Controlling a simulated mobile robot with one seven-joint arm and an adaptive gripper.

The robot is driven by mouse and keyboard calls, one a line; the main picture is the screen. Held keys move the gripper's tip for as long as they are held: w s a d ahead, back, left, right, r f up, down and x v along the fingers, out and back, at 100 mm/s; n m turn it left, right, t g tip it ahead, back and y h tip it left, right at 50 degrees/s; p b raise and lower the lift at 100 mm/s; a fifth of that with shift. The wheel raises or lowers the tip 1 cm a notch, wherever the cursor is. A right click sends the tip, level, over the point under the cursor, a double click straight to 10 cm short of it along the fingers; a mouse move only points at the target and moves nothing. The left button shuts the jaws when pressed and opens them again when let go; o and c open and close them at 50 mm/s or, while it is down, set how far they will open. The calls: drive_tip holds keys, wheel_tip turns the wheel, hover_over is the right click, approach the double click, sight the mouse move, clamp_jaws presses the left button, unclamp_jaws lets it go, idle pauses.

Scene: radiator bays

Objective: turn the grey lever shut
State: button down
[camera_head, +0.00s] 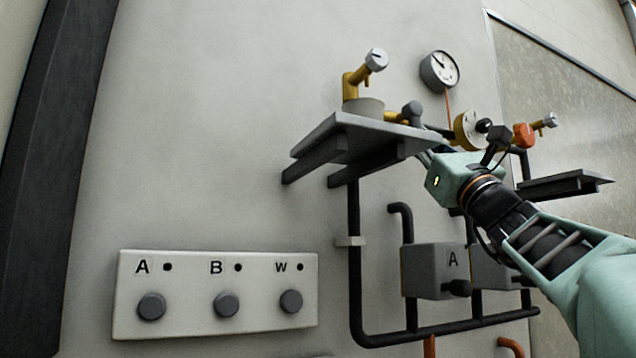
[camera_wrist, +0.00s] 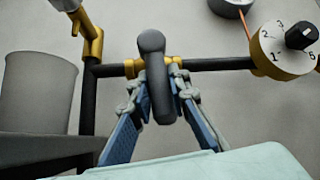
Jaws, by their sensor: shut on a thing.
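The grey lever (camera_wrist: 153,62) has a rounded end and sits on a brass valve body (camera_wrist: 133,69) in a dark horizontal pipe. In the wrist view it lies across the line of the pipe. In the head view its rounded grey end (camera_head: 412,109) shows just right of the shelf top. My gripper (camera_wrist: 160,98) has one blue-padded finger on each side of the lever and is shut on it. In the head view my gripper (camera_head: 430,142) reaches in from the right, its fingertips partly hidden by the shelf edge.
A dark shelf (camera_head: 345,133) with a grey cup (camera_head: 363,106) is close left of my gripper. A numbered dial (camera_wrist: 284,48) sits on the pipe to the right, with a gauge (camera_head: 439,71) above. A box marked A (camera_head: 433,271) and a button panel (camera_head: 215,335) are lower.

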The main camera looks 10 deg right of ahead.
drive_tip(key=shift+w+f, duration=0.1)
drive_tip(key=c, duration=1.8)
unclamp_jaws()
drive_tip(key=shift+r, duration=5.1)
